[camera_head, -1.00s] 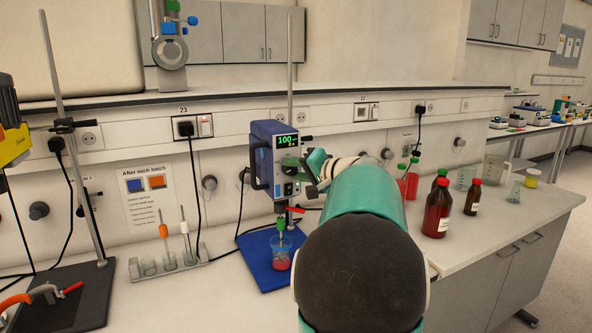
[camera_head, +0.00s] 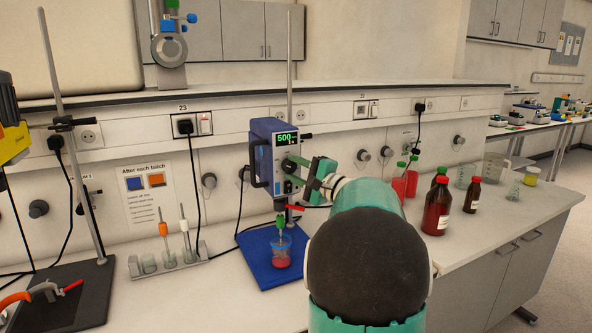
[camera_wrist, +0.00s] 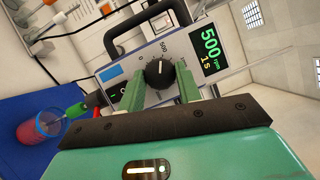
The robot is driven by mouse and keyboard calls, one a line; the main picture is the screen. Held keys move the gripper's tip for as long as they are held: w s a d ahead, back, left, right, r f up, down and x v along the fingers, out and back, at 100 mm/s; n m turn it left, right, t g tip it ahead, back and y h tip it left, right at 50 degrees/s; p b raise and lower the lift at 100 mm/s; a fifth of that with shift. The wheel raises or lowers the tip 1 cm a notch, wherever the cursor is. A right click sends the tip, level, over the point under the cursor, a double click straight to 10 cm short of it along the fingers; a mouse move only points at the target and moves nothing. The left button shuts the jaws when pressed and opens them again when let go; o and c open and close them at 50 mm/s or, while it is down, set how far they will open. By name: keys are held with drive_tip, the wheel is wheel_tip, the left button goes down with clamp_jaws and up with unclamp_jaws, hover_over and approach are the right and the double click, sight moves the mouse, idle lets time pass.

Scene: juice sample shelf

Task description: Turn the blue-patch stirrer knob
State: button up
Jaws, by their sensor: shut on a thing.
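The blue stirrer (camera_head: 272,140) stands on its blue base mat, and its green display reads 500. In the wrist view its front panel carries a blue patch (camera_wrist: 112,73) and a black knob (camera_wrist: 159,73) with a white pointer mark. My gripper (camera_wrist: 161,84) has its two green fingers on either side of the knob and is shut on it. In the head view my gripper (camera_head: 302,170) reaches the stirrer's front from the right, and the knob is hidden there. A beaker of red liquid (camera_head: 281,255) sits under the stirrer shaft.
A black stand base (camera_head: 70,295) is at the far left.

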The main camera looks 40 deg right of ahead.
idle(0.3)
drive_tip(key=o, duration=1)
drive_tip(key=s+d+f, duration=0.1)
drive_tip(key=s+f, duration=0.1)
drive_tip(key=s, duration=1.1)
drive_tip(key=shift+s+d, duration=0.25)
drive_tip(key=shift+d, duration=0.05)
